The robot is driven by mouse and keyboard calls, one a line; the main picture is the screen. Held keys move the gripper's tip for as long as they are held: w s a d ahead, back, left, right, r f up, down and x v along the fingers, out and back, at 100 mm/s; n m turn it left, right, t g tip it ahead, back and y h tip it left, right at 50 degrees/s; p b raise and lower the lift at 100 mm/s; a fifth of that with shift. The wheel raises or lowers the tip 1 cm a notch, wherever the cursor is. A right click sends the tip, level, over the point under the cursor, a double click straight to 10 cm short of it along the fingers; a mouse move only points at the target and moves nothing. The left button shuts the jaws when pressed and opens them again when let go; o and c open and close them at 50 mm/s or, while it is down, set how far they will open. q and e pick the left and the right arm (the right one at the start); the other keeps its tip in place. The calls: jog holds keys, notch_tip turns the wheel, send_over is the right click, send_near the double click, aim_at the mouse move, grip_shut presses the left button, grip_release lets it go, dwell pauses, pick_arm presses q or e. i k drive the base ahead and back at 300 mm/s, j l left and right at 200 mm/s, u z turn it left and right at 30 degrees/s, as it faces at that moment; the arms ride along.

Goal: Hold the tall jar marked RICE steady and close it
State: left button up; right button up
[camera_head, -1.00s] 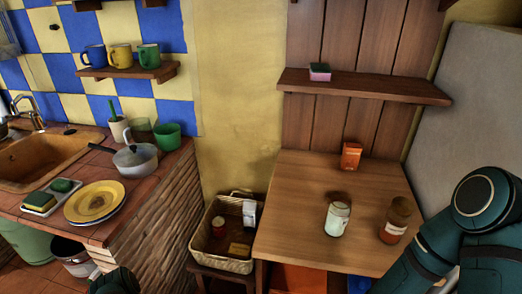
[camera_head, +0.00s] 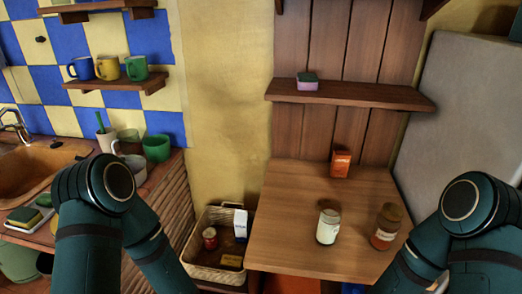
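A jar with pale contents (camera_head: 328,227) stands upright on the wooden table (camera_head: 280,240). Its top looks brownish; I cannot tell whether that is a lid on it or something behind it. A second jar with reddish-brown contents (camera_head: 385,228) stands to its right, with a dark brown top and a pale label. The lettering on both is too small to read, so I cannot tell which is marked RICE. Both my arms show at the lower left and lower right, but their grippers are below the picture's edge.
An orange box (camera_head: 341,163) stands at the table's back. A wicker basket (camera_head: 207,272) with a red-lidded jar, a white carton and a yellowish packet sits left of the table. A wall shelf (camera_head: 350,94) holds a sponge (camera_head: 307,82). The table's left part is clear.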

aim_at(331, 214)
jog(key=k+l, duration=1.15)
jog(key=k, duration=0.2)
